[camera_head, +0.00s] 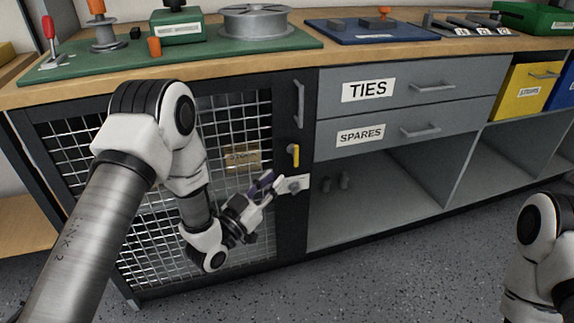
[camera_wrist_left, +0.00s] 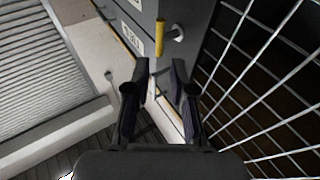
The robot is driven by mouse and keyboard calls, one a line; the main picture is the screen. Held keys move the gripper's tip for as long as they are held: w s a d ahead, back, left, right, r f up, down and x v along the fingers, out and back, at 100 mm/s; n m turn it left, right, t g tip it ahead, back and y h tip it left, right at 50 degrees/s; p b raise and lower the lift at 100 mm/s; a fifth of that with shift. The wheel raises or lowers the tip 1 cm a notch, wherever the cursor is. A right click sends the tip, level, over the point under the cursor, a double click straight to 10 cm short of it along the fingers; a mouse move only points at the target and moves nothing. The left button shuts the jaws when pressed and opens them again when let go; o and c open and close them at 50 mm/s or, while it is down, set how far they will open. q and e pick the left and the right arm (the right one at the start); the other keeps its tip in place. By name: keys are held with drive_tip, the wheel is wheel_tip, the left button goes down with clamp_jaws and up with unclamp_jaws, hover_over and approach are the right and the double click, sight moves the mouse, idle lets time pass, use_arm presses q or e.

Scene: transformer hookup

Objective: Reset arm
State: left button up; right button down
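My left gripper (camera_head: 264,190) is in front of the mesh cabinet door (camera_head: 75,150), low and near the door's right edge. In the left wrist view its two dark fingers (camera_wrist_left: 160,78) stand apart, with nothing clearly held between them. A yellow handle (camera_head: 294,156) is on the dark frame just above and right of the gripper; it also shows beyond the fingertips in the left wrist view (camera_wrist_left: 160,38). A small white plate with a round grey part (camera_head: 292,185) sits below the handle, close to the fingertips. I cannot tell whether they touch. My right arm shows at lower right; its gripper is out of view.
Grey drawers labelled TIES (camera_head: 368,90) and SPARES (camera_head: 361,135) are shut, above an open shelf bay (camera_head: 395,205). The wooden bench (camera_head: 270,62) above holds a green mat (camera_head: 100,68), a grey spool (camera_head: 254,22) and a blue tray (camera_head: 370,32). The floor (camera_head: 400,280) in front looks clear.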

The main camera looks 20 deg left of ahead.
use_arm(q)
drive_tip(key=shift+v, duration=1.1)
